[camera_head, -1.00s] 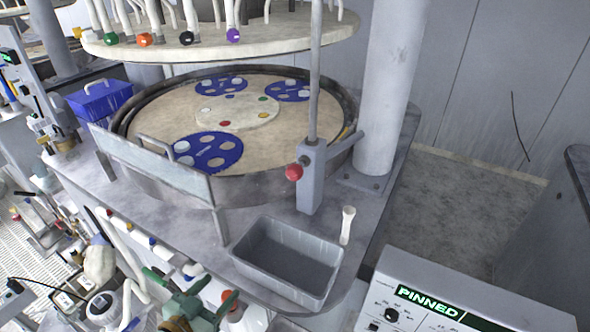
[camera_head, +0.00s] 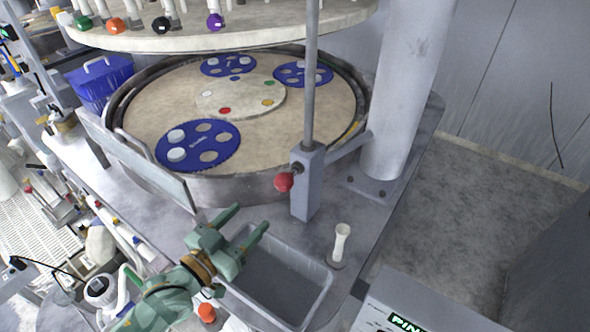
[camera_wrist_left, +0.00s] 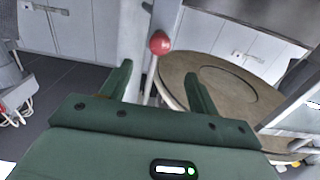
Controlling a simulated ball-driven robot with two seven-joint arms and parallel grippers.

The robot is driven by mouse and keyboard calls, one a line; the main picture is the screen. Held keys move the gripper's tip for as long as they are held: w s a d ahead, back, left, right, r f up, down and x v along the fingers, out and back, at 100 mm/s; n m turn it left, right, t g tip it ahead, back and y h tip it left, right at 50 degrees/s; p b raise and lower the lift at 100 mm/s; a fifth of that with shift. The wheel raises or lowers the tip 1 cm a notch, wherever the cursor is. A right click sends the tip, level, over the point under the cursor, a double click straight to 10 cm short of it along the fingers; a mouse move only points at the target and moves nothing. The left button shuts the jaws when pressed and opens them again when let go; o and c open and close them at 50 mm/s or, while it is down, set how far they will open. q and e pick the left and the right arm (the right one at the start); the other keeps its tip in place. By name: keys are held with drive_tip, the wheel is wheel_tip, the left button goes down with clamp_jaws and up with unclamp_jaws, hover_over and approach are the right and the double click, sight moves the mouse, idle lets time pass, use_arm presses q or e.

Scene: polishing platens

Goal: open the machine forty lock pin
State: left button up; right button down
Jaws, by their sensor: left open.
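The lock pin's red ball knob (camera_head: 284,182) sticks out from the grey block (camera_head: 308,182) at the foot of the thin upright post. It also shows in the left wrist view (camera_wrist_left: 160,42), beyond the fingertips and between them. My left gripper (camera_head: 252,217) is open and empty, below and left of the knob, over the grey bin's back edge. In the left wrist view its green fingers (camera_wrist_left: 158,80) stand apart. They do not touch the knob. The machine's display (camera_head: 405,324) is cut off at the bottom edge; its green letters begin "PIN". My right gripper is out of view.
A grey bin (camera_head: 318,306) stands on the deck below the block, with a white cup-like stand (camera_head: 341,240) beside it. The round platen (camera_head: 300,118) with blue carriers (camera_head: 198,146) lies behind a clear guard (camera_head: 150,170). A thick column (camera_head: 400,90) rises to the right.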

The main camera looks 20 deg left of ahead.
use_arm(q)
approach(288, 178)
drive_tip(key=w+f, duration=0.1)
drive_tip(key=w, duration=0.1)
drive_tip(key=x, duration=0.8)
drive_tip(key=shift+w+a+f, duration=0.15)
drive_tip(key=shift+w+f, duration=0.15)
drive_tip(key=shift+f, duration=0.05)
drive_tip(key=shift+w, duration=0.55)
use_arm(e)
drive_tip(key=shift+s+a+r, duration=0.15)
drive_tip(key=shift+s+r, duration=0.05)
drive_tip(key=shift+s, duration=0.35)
